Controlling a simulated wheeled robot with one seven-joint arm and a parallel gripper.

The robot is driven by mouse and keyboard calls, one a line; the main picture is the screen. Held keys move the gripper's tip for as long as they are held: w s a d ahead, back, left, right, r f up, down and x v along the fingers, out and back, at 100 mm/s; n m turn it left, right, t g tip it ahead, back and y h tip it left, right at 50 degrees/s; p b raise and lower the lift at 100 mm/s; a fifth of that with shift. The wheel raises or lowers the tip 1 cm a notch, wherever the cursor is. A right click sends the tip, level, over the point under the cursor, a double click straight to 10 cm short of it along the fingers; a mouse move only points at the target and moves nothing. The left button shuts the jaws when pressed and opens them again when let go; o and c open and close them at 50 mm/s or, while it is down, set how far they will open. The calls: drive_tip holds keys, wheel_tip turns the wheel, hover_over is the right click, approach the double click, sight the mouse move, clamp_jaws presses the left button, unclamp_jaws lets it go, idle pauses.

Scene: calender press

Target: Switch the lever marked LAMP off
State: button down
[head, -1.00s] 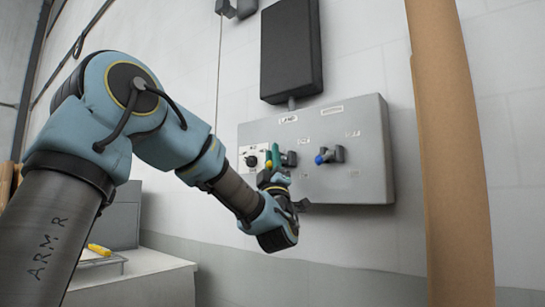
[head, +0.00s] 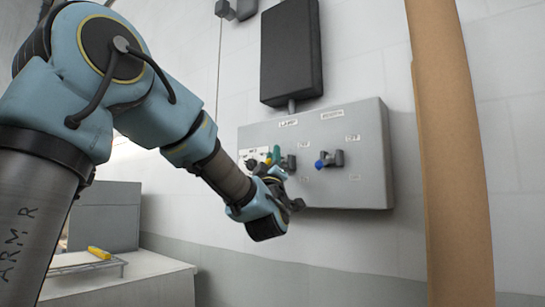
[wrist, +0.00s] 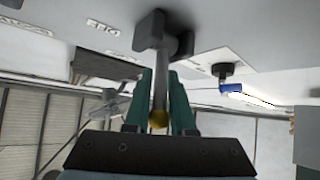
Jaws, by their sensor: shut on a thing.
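The LAMP lever (wrist: 159,85) shows in the wrist view as a grey rod with a brass-yellow ball at its end, on a dark pivot block. My gripper (wrist: 160,112) has its two green fingers on either side of the rod and is shut on it; the ball sits between the fingers. In the head view my gripper (head: 274,157) is at the grey panel (head: 350,185), below the LAMP label (head: 288,123). The lever's dark pivot block (head: 290,161) shows just right of the fingers; most of the rod is hidden there.
A second lever with a blue knob (head: 321,163) is close by on the right, also in the wrist view (wrist: 231,88). A black knob (head: 251,163) is on the left. A brown post (head: 450,150) stands right of the panel. A white counter (head: 120,285) is lower left.

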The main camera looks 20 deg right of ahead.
drive_tip(key=shift+w+d+r+m+g+p, duration=0.1)
drive_tip(key=shift+d+r+m+g+p, duration=0.2)
drive_tip(key=shift+m+g+p, duration=0.65)
drive_tip(key=shift+w+d+r+m+g+p, duration=0.1)
drive_tip(key=shift+r+m+g+p, duration=0.25)
drive_tip(key=shift+m+g+p, duration=0.55)
drive_tip(key=shift+w+d+r+m+g+p, duration=0.1)
drive_tip(key=shift+d+r+m+g+p, duration=0.2)
drive_tip(key=shift+m+g+p, duration=0.6)
drive_tip(key=shift+a+n+g, duration=0.1)
drive_tip(key=shift+n+g, duration=0.15)
drive_tip(key=shift+g, duration=0.2)
drive_tip(key=c, duration=0.9)
unclamp_jaws()
drive_tip(key=shift+o, duration=0.2)
drive_tip(key=b+v, duration=0.3)
drive_tip(key=v, duration=0.7)
drive_tip(key=shift+s+b, duration=0.3)
drive_tip(key=shift+s, duration=0.05)
